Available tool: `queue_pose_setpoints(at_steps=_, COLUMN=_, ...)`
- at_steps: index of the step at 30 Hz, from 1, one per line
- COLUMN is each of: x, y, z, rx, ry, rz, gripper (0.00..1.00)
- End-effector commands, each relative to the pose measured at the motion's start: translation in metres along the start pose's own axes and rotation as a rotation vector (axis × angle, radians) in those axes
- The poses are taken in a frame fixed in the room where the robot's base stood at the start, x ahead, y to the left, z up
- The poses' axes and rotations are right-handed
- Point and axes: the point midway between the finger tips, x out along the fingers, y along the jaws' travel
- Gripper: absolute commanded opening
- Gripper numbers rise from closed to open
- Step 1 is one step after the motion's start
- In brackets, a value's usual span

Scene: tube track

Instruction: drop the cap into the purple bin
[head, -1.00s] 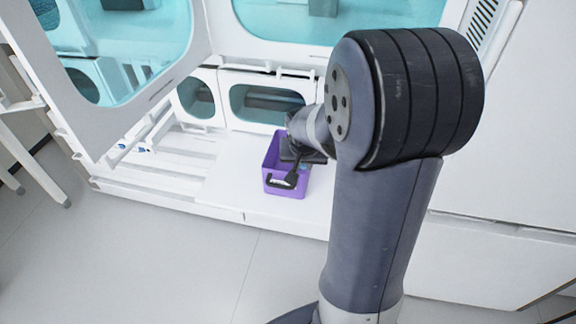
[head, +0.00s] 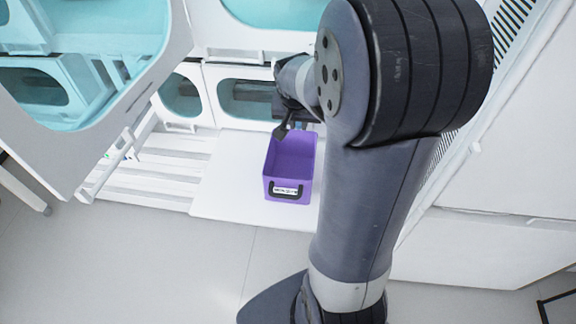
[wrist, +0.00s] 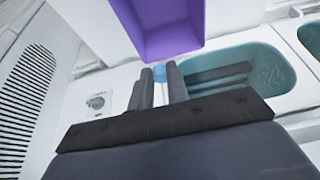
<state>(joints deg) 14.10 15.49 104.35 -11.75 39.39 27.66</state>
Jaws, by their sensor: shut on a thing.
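The purple bin (head: 292,188) stands open and upright on a white ledge in the head view, with a dark handle and a label on its front. In the wrist view the bin (wrist: 168,44) is at the top, just beyond my fingertips. My gripper (wrist: 160,70) is shut on the light blue cap (wrist: 160,74), which shows between the two dark fingertips. In the head view my gripper (head: 283,130) is at the bin's far end, near its back-left rim. The cap cannot be made out there. No cap is seen in the bin.
White cabinet fronts with teal windows (head: 240,98) stand close behind the bin. An open white door panel (head: 100,110) with a teal window is at the left. White slats (head: 165,165) lie left of the ledge (head: 235,190). The grey floor in front is clear.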

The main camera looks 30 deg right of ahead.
Motion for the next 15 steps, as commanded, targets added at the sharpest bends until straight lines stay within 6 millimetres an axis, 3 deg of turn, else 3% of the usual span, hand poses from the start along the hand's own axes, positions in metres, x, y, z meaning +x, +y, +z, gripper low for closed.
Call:
queue_pose_setpoints(at_steps=9, x=0.039, y=0.000, z=0.016, rx=-0.001, ry=-0.002, rz=0.001, gripper=0.00)
queue_pose_setpoints(at_steps=15, x=0.048, y=0.000, z=0.020, rx=-0.001, ry=-0.001, rz=0.001, gripper=0.00)
